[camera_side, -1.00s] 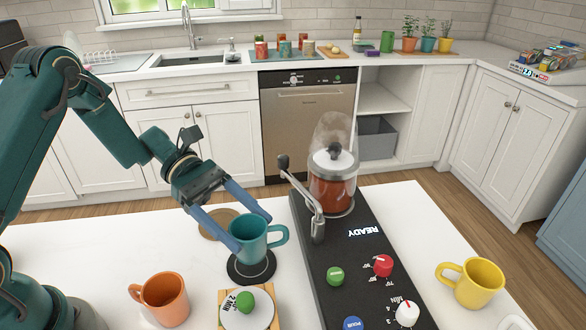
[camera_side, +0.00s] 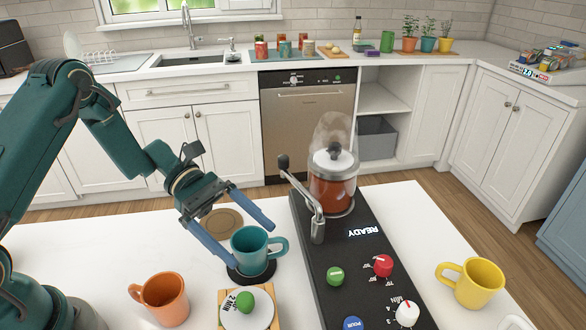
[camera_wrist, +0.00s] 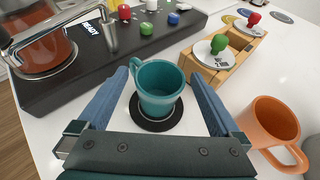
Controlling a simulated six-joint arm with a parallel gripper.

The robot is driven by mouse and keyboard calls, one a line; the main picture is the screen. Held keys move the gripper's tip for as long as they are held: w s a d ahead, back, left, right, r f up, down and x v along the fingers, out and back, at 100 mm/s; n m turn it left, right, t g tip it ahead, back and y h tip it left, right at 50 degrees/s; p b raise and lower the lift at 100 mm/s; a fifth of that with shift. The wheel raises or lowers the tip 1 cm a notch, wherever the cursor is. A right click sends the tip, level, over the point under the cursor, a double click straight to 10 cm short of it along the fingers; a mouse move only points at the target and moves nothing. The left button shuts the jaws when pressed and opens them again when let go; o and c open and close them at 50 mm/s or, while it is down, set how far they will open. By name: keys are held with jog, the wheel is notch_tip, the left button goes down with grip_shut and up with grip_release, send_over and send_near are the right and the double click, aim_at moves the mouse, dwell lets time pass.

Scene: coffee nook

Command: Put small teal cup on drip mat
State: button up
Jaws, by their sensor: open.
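The small teal cup (camera_side: 251,251) stands upright on the round black drip mat (camera_side: 240,277), inside the mat's edge. My gripper (camera_side: 251,240) is open, one blue finger on each side of the cup. In the wrist view my gripper (camera_wrist: 160,85) shows gaps between both fingers and the cup.
An orange mug (camera_side: 165,298) stands at the front left. A wooden block with a green-knobbed timer (camera_side: 246,306) is close in front of the mat. The dark coffee machine (camera_side: 335,270) is to the right, with a yellow mug (camera_side: 472,283) beyond it. A tan coaster (camera_side: 221,222) lies behind the cup.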

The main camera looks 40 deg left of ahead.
jog(key=v, duration=1.2)
jog(key=s+d+r+m+t+y, duration=0.2)
jog(key=s+m+y, duration=0.4)
jog(key=m, duration=0.3)
jog(key=s+d+r+m+t+y, duration=0.3)
jog(key=s+r+m+y, duration=0.2)
jog(key=s+m+y, duration=0.2)
jog(key=shift+m+t+y, duration=0.3)
jog(key=shift+m, duration=0.7)
jog(key=shift+s, duration=0.1)
